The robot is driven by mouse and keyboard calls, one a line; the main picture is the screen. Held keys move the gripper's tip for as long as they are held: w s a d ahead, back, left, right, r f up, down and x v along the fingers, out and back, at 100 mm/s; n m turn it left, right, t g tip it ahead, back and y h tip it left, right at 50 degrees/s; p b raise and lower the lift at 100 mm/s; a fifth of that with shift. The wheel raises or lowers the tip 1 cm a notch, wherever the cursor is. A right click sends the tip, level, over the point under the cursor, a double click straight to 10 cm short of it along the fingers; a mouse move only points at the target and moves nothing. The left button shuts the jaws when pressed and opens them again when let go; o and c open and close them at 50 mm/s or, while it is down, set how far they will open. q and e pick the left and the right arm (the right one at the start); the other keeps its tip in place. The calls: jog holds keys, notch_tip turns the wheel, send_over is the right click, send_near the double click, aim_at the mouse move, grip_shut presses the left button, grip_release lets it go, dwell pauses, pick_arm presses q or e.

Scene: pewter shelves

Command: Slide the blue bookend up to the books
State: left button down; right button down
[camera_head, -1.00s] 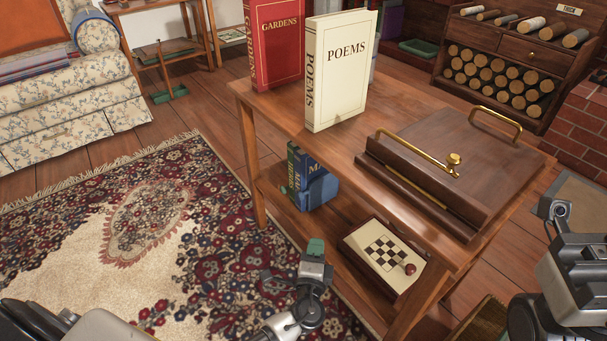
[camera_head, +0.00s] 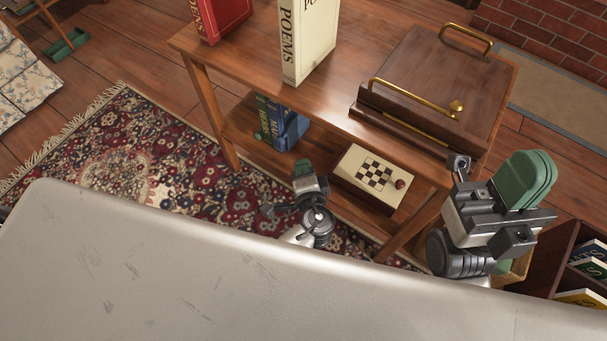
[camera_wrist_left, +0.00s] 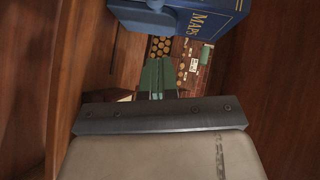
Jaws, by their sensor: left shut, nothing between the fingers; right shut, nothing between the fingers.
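A green book and a blue "MAPS" book (camera_head: 274,128) stand side by side on the low shelf of the wooden table. The blue bookend (camera_head: 297,130) stands at their right side; I cannot tell whether it touches them. In the left wrist view, the "MAPS" book (camera_wrist_left: 212,18) and the lighter blue bookend (camera_wrist_left: 140,14) show at the top edge, cut off. My left gripper (camera_head: 303,168), with green fingertips, is shut and empty in front of the shelf, just short of the bookend. Its fingers also show in the left wrist view (camera_wrist_left: 158,78). My right gripper (camera_head: 527,180) is shut and empty, right of the table.
A chessboard box (camera_head: 352,164) lies on the low shelf, right of the bookend. The table top (camera_head: 345,75) above carries a red book (camera_head: 222,15), a "POEMS" book (camera_head: 291,50) and a brown case with brass handles (camera_head: 420,85). A table leg (camera_head: 212,115) stands left of the books.

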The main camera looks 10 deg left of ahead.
aim_at(282, 143)
pick_arm(q)
jog(key=w+a, duration=0.1)
jog(key=w+a+f+b, duration=0.1)
jog(key=w+a, duration=0.2)
jog(key=w, duration=0.1)
jog(key=shift+a+f, duration=0.35)
jog(key=shift+w+a, duration=0.25)
jog(key=shift+a, duration=0.2)
jog(key=shift+f, duration=0.1)
jog(key=shift+w+a+f+b, duration=0.1)
jog(key=shift+w+a+b, duration=0.1)
jog(key=shift+a+b, duration=0.45)
